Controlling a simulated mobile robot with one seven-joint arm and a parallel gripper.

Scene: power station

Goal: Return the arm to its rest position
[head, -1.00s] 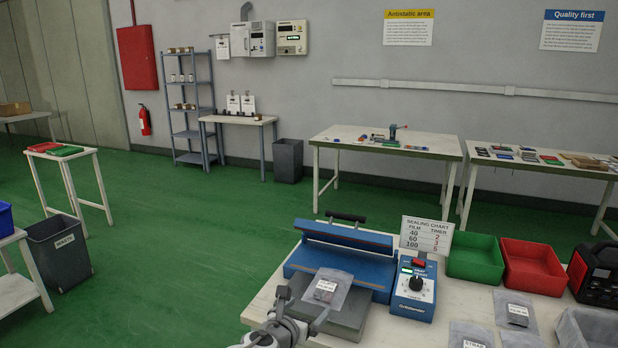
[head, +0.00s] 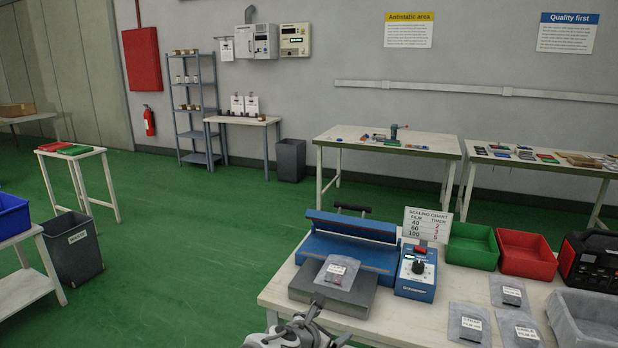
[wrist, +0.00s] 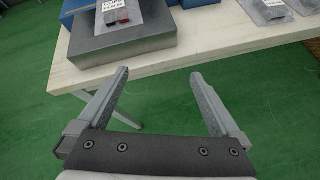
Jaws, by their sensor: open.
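My gripper (wrist: 160,90) is open and empty in the wrist view, its two fingers spread over the green floor just off the front edge of the white table (wrist: 225,28). A grey bag with a label (head: 337,272) lies on the grey platform (head: 325,296) in front of the blue sealer (head: 345,246). The bag's edge also shows at the top of the wrist view (wrist: 122,22).
On the table (head: 372,325) are a sealer control box (head: 416,274), a green bin (head: 471,246), a red bin (head: 527,254), several labelled bags, a grey tray (head: 588,318) and a black-red machine (head: 592,262). Green floor (head: 190,240) lies free to the left.

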